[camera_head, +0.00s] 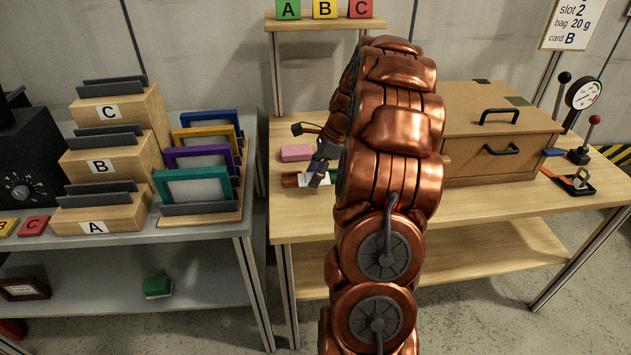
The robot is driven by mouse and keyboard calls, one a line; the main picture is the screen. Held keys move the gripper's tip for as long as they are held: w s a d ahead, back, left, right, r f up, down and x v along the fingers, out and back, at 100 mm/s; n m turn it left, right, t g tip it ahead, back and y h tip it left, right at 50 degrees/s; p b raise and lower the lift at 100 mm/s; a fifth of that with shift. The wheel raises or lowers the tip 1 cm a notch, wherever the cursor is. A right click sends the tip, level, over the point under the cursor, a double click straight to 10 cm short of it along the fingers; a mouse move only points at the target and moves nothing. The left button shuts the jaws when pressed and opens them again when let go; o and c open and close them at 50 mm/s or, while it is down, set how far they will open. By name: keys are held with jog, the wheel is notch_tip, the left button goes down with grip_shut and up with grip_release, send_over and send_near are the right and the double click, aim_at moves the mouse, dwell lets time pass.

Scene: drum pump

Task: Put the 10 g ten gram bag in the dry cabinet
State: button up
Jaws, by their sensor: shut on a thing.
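My gripper (318,180) is low over the left part of the wooden table, partly hidden behind my copper arm. Its dark fingers are at a small white item (305,180) and are shut on it. Any weight marking on it is too small to read, so I cannot tell if it is the ten gram bag. No thing is clearly marked as the dry cabinet. A wooden box (480,165) with a closed lid and black handles stands on the right of the table.
A pink block (297,152) and a reddish-brown piece (289,181) lie near my gripper. A shelf (325,22) with A, B, C blocks stands behind. Wooden A, B, C holders (105,165) and coloured frames (195,187) fill the grey left bench. Levers and a gauge (584,94) are at right.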

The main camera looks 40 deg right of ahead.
jog(key=shift+f, duration=1.6)
jog(key=shift+f, duration=0.15)
jog(key=o, duration=0.9)
jog(key=shift+o, duration=0.2)
jog(key=v, duration=1.2)
jog(key=shift+r, duration=0.2)
